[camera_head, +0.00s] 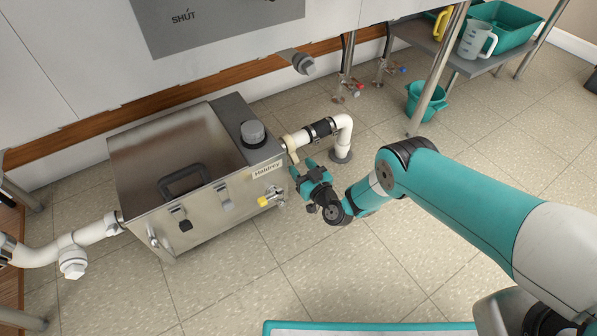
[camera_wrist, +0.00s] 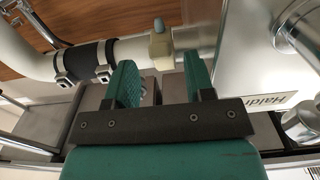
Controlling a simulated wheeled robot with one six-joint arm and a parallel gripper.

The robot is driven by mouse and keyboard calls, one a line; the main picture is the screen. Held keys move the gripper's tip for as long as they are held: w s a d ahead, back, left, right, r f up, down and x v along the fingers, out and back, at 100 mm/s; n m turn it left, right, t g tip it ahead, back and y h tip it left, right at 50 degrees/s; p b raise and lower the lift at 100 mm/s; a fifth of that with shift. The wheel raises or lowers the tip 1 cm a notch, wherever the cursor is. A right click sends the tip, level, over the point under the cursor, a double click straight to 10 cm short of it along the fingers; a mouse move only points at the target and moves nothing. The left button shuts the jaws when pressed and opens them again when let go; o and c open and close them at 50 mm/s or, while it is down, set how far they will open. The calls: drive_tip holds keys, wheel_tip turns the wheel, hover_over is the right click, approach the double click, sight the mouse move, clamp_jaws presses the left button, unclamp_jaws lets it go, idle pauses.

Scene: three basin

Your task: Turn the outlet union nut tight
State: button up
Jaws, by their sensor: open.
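The outlet union nut (camera_head: 289,144) is a cream ring on the short outlet at the right side of the steel box (camera_head: 222,178) labelled Haldrey. In the wrist view, the nut (camera_wrist: 161,46) sits between the grey box stub and the white pipe, with a small grey-tan lug above it. My gripper (camera_head: 302,168) is open and empty, just in front of and below the nut in the head view. In the wrist view, my two teal fingers (camera_wrist: 158,76) stand apart, and the nut appears beyond the gap between their tips. I see no contact.
The white outlet pipe (camera_head: 343,132) has a black clamped coupling (camera_head: 320,128) and bends down to a floor drain. A teal bucket (camera_head: 426,101) stands behind.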

drive_tip(key=shift+b+x, duration=0.8)
drive_tip(key=shift+x, duration=0.4)
clamp_jaws()
